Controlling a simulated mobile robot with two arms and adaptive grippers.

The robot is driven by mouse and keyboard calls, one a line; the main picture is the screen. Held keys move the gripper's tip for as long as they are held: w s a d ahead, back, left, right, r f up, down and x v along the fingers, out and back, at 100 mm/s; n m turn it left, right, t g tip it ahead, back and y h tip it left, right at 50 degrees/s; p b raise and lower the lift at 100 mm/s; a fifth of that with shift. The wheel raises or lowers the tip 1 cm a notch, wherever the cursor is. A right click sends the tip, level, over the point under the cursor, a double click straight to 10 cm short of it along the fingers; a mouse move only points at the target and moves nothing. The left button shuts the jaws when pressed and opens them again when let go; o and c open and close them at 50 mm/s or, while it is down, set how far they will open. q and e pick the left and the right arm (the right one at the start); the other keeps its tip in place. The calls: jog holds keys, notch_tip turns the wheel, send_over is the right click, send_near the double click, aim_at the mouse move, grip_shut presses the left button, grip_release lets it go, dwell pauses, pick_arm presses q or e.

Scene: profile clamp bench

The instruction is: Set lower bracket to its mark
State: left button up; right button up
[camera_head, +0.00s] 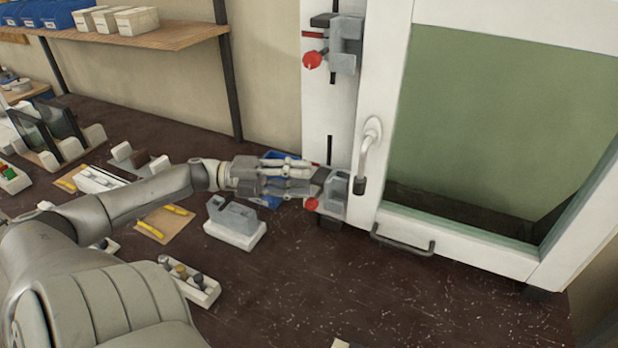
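The lower bracket (335,192) is a grey clamp block with a red knob (311,204), low on the white upright profile (316,110). A dark tab (321,175) sticks out from its left side. My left gripper (316,180) reaches in from the left, its two fingers pointing right with a gap between them. The fingertips are at the dark tab; I cannot tell whether they press on it. A short red line, possibly the mark, shows just above the fingertips, partly hidden. The upper bracket (346,45) with its red knob (312,60) sits higher. My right gripper is out of view.
A door with a green pane (490,110), a white lever handle (370,145) and a dark pull bar (402,243) stands right of the profile. A grey block on a white base (235,235) and a blue tray (270,201) lie near my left gripper. The front bench is mostly clear.

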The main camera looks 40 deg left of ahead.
aim_at(330, 190)
pick_arm(q)
jog(key=shift+x, duration=1.15)
jog(key=shift+c, duration=0.4)
grip_shut()
